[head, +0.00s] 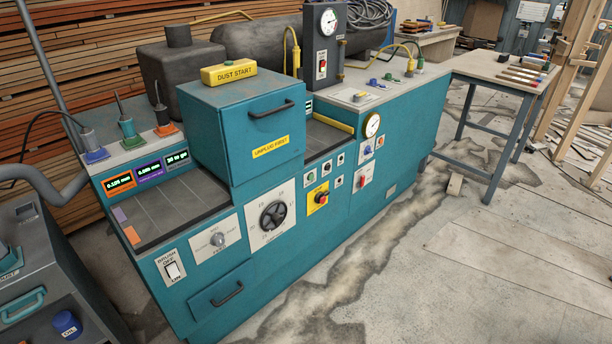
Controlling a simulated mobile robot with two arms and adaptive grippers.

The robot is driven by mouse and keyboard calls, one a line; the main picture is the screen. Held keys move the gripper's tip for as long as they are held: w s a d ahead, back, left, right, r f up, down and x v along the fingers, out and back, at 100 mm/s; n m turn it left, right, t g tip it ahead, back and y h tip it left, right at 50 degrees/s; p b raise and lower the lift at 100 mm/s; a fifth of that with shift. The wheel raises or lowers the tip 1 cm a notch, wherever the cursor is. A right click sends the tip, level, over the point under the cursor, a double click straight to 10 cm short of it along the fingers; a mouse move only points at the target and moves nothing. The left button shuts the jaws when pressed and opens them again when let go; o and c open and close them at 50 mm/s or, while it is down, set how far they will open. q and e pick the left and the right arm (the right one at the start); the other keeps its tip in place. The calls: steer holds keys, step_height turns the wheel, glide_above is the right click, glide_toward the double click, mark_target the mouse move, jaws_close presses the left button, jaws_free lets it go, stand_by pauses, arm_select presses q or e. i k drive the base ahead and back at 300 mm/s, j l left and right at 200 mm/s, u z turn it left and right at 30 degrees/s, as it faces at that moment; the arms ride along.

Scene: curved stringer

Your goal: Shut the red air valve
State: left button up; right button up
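No label in the head view clearly reads as the air valve. A small red part (363,181) sits on a white plate low on the right of the teal machine's front, below a round brass-rimmed gauge (372,125). It may be the red valve; its handle position is too small to tell. Other red parts are a red switch (322,66) on the grey gauge post and a red knob (322,198) on a yellow plate. Neither of my grippers is in view.
A side table (497,68) with tools stands right. The floor in front (450,270) is mostly clear.

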mark_target(361, 186)
steer(key=i+l+u, duration=0.45)
steer(key=l, duration=0.2)
steer(key=i+l+u, duration=0.1)
steer(key=l+u, duration=0.15)
steer(key=i+l+u, duration=0.2)
steer(key=l, duration=0.35)
steer(key=l+u, duration=0.25)
steer(key=l, duration=0.15)
steer(key=i+l+u, duration=0.2)
steer(key=l, duration=0.25)
steer(key=k, duration=0.1)
